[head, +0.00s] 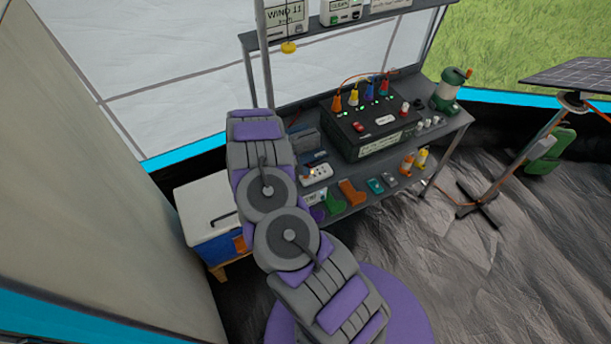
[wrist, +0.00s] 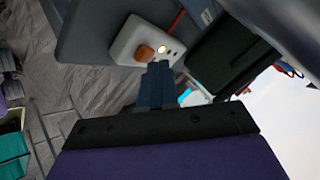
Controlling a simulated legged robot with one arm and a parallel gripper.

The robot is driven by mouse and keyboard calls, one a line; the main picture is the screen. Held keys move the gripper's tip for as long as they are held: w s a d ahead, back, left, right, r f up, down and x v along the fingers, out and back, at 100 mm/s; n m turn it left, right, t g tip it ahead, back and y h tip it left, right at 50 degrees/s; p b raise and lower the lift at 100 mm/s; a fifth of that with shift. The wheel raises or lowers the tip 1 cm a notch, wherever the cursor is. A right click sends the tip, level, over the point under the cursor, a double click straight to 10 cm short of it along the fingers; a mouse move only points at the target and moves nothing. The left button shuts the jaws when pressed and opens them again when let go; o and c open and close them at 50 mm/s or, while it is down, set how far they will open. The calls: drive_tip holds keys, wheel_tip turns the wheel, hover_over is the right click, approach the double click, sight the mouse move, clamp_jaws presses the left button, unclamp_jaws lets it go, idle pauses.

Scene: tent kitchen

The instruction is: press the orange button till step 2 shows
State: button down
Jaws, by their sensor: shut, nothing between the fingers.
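A white box (wrist: 128,45) with a raised orange button (wrist: 144,52) lies on the grey shelf in the wrist view. A round light glows on the box (wrist: 162,48) to the right of the button. My gripper (wrist: 160,66) is shut and empty, its tips close to the box's near edge, just right of and below the button in the picture. Whether the tips touch the box I cannot tell. In the head view the white box (head: 316,174) sits on the shelf just right of my arm. No step number is readable.
A dark case (wrist: 222,56) stands right beside the box in the wrist view. In the head view, a black power box (head: 352,148) with coloured plugs stands behind it. Green and orange holders (head: 352,191) line the shelf's front edge. A white-lidded cooler (head: 203,203) is at left.

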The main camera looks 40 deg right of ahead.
sight(304, 178)
drive_tip(key=shift+f+b, duration=0.3)
drive_tip(key=shift+f, duration=0.15)
idle(0.6)
drive_tip(key=shift+r, duration=0.9)
drive_tip(key=shift+r, duration=0.1)
wheel_tip(304, 178, up, 5)
drive_tip(key=shift+f+p, duration=0.1)
drive_tip(key=shift+p, duration=0.85)
idle(0.3)
